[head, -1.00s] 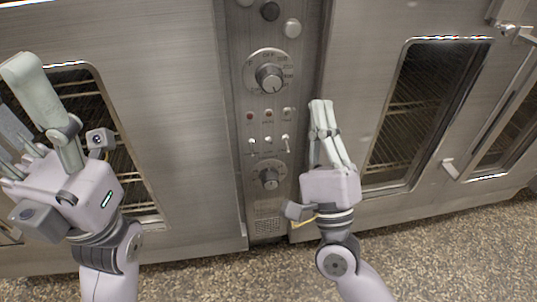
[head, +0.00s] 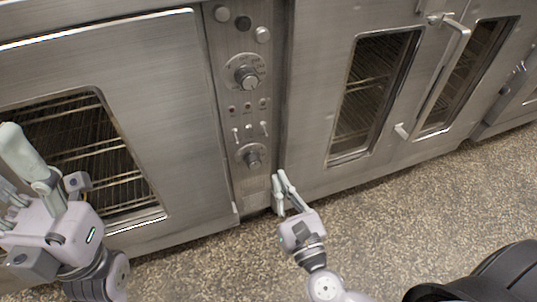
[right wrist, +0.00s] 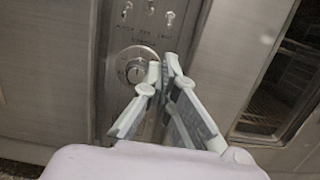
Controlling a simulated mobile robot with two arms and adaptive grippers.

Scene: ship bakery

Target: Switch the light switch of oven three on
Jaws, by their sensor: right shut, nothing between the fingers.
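The steel control panel (head: 238,184) between two oven doors carries a row of small toggle switches: left (head: 235,132), middle (head: 249,130) and right (head: 264,128). They also show at the top of the right wrist view, the right one (right wrist: 170,18) nearest my fingers. The lettering below them is too blurred to read surely, and I cannot tell on from off. My right gripper (head: 279,176) is shut and empty, below and right of the switches, beside the panel's lower part. Its fingertips (right wrist: 163,60) overlap the lower knob's right edge in the wrist view. My left gripper (head: 8,160) looks open, before the left oven door.
An upper dial (head: 246,76) and a lower knob (head: 252,157) sit above and below the switches. Round buttons (head: 243,22) are at the top. Oven doors (head: 165,90) flank the panel; a handle (head: 440,75) juts out at right. The speckled floor (head: 400,220) is clear.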

